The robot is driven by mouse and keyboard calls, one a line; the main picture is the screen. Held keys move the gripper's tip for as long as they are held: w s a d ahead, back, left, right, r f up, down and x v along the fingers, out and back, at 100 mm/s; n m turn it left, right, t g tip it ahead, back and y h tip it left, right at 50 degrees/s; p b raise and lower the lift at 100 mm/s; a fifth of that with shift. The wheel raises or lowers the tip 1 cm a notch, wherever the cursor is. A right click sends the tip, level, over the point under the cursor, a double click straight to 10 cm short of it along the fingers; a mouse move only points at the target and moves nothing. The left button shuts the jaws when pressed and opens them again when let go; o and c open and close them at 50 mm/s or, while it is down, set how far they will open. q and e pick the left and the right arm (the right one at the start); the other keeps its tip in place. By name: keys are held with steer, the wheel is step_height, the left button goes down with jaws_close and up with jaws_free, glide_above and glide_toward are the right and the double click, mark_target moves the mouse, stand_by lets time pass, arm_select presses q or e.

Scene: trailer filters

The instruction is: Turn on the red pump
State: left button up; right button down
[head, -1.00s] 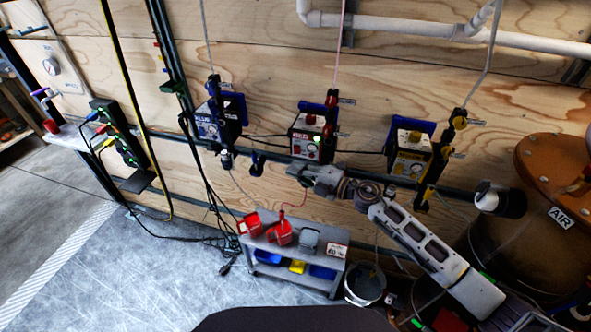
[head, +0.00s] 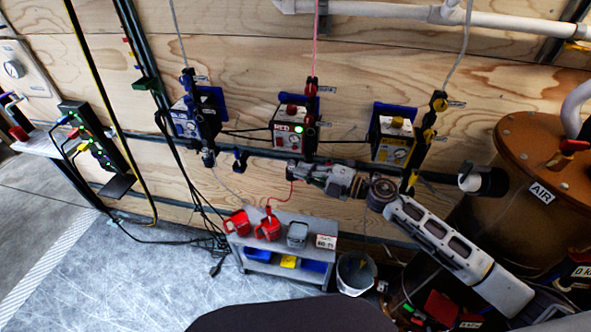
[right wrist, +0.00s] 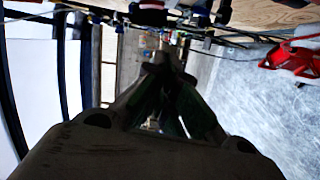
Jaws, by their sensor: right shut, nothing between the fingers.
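My left gripper is not in view.
A grey cart (head: 280,225) with red jugs (head: 268,228) stands below my right gripper. A rail (head: 345,160) runs along the wall under the pumps. A brown AIR tank (head: 545,150) stands at right. A power strip (head: 95,140) with cables is at left.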

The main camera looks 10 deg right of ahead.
steer(key=shift+v, duration=0.9)
